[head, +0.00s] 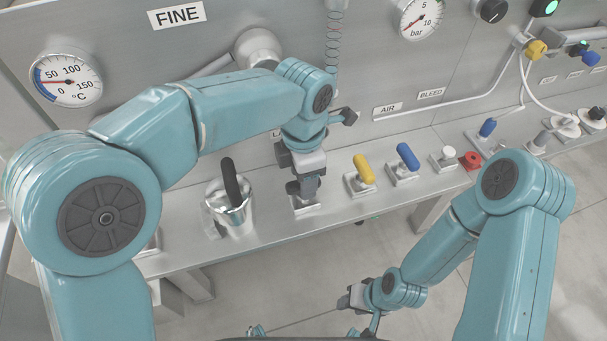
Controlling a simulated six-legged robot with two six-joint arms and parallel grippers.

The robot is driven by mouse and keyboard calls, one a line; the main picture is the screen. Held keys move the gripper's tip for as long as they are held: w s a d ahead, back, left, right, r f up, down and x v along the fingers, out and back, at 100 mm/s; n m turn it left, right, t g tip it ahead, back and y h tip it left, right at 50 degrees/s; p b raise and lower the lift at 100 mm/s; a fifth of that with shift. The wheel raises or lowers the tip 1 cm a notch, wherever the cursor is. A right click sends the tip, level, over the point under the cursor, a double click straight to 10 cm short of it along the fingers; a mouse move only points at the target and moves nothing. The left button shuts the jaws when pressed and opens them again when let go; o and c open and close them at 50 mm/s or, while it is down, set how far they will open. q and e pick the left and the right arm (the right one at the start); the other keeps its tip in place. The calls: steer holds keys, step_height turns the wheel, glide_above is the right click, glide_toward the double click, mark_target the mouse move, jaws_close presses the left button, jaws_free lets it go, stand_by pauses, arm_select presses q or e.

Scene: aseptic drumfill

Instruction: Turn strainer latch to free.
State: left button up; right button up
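My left gripper (303,190) points down at the shelf, its dark fingers right over a small metal base plate (306,208). Any handle on that plate is hidden by the fingers, and I cannot tell whether they grip it. A label behind my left wrist is mostly covered, so I cannot confirm this is the strainer latch. A metal cup-shaped body with a black handle (231,182) stands just left of the gripper. My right gripper (350,299) hangs low in front of the shelf, away from the controls; its fingers are too small to read.
Right of my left gripper stand a yellow-handled lever (364,168), a blue-handled lever (407,157), a white knob (449,153) and a red knob (471,160). A temperature gauge (66,79) and pressure gauge (421,18) are on the panel. Open floor lies before the shelf.

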arm_select(q)
step_height(320, 180, up, 7)
steer(key=shift+r, duration=0.1)
steer(key=shift+s, duration=0.15)
stand_by(0.6)
